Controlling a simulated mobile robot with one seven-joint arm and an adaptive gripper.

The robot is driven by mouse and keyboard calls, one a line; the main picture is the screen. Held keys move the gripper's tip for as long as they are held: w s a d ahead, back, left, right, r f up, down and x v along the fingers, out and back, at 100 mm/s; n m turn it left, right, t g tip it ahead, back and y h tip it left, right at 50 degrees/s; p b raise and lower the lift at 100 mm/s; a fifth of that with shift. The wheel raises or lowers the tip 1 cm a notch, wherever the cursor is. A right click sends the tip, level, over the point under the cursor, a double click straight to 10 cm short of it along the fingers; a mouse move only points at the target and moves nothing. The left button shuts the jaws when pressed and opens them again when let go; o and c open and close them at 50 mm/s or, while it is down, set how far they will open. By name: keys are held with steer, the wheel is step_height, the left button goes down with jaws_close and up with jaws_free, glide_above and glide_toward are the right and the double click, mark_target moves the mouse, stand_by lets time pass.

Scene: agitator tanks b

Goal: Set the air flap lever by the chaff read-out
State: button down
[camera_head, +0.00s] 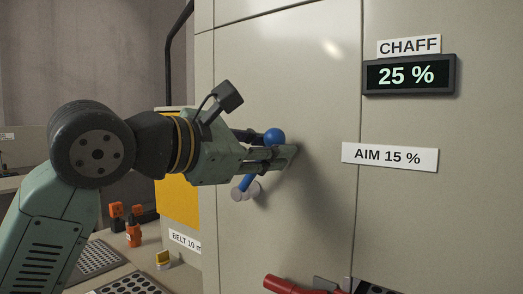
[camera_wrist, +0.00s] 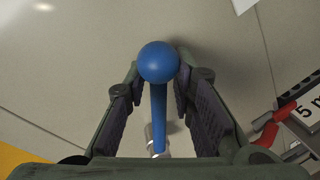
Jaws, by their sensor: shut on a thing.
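The air flap lever has a blue ball knob (camera_head: 274,136) on a blue rod, coming from a pale round pivot (camera_head: 250,190) on the panel. My gripper (camera_head: 283,152) is at the lever, with its fingers on either side of the rod just below the ball. In the wrist view the blue lever (camera_wrist: 158,64) stands between the two dark finger pads, its ball at the fingertips. The fingers are shut on the lever. The chaff read-out (camera_head: 409,75) shows 25 %. A label below it (camera_head: 390,157) reads AIM 15 %.
A red handle (camera_head: 287,285) sticks out low on the panel, and red and black parts also show at right in the wrist view (camera_wrist: 268,134). A bench with orange items (camera_head: 133,232) and perforated trays lies at the left. The panel around the labels is clear.

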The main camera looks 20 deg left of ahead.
steer(key=shift+s+d+f, duration=0.1)
steer(key=shift+d+f, duration=0.05)
steer(key=shift+d, duration=0.05)
stand_by(0.4)
steer(key=c, duration=1.3)
jaws_free()
steer(key=v, duration=1.2)
